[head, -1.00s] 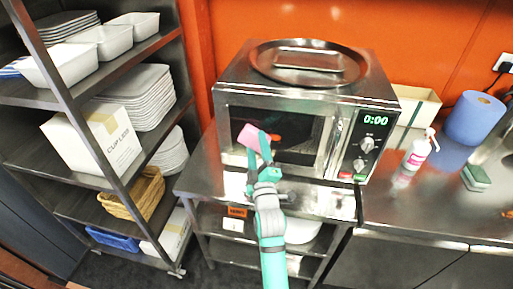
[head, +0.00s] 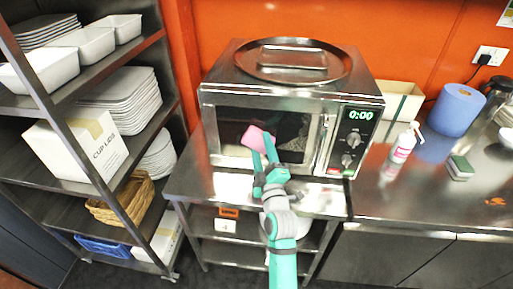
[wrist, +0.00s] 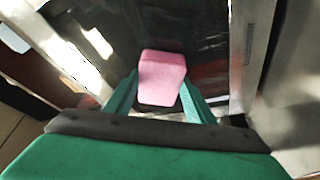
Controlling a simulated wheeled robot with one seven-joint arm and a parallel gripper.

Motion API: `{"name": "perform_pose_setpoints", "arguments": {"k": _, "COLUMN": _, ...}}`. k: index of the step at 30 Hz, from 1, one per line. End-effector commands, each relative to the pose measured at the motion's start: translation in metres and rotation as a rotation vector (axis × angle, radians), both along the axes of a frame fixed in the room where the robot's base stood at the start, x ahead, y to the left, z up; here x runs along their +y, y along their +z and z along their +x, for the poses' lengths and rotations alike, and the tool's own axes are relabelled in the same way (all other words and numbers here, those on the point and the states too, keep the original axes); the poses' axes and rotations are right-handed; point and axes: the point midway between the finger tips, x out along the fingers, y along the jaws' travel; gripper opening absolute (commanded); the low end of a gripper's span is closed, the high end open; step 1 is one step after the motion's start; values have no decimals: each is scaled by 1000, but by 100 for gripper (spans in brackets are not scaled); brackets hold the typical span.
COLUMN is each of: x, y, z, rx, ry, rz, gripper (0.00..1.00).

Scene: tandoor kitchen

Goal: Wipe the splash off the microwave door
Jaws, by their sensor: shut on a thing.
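The microwave (head: 210,120) stands on a steel table, its dark door (head: 232,122) closed and facing me. My gripper (head: 264,158) is shut on a pink sponge (head: 255,138) and holds it in front of the door's window. The sponge also shows in the wrist view (wrist: 161,78), between the two green fingers, with the dark door glass behind it. I cannot tell whether the sponge touches the glass. No splash shows on the visible part of the door; the sponge and fingers hide part of the glass.
A round steel tray (head: 340,70) lies on the microwave. On the right counter stand a spray bottle (head: 403,145), a green sponge (head: 460,168) and a blue roll (head: 456,108); an orange mark (head: 495,201) shows nearby. A shelf rack (head: 75,148) with dishes stands on the left.

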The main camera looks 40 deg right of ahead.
Motion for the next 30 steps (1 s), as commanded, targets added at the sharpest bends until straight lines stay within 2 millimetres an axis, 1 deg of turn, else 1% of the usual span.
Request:
{"name": "perform_pose_setpoints", "arguments": {"k": 9, "x": -17, "y": 0, "z": -17, "rx": 0, "ry": -1, "rz": 0, "gripper": 32}}
{"name": "perform_pose_setpoints", "arguments": {"k": 13, "x": -19, "y": 0, "z": -20, "rx": 0, "ry": -1, "rz": 0, "gripper": 32}}
{"name": "perform_pose_setpoints", "arguments": {"k": 17, "x": -17, "y": 0, "z": -20, "rx": -1, "ry": 0, "rz": 0, "gripper": 32}}
{"name": "perform_pose_setpoints", "arguments": {"k": 20, "x": -16, "y": 0, "z": -19, "rx": 0, "ry": 0, "rz": 0, "gripper": 32}}
{"name": "perform_pose_setpoints", "arguments": {"k": 30, "x": 1, "y": 0, "z": 3, "rx": 1, "ry": 4, "rz": 0, "gripper": 32}}
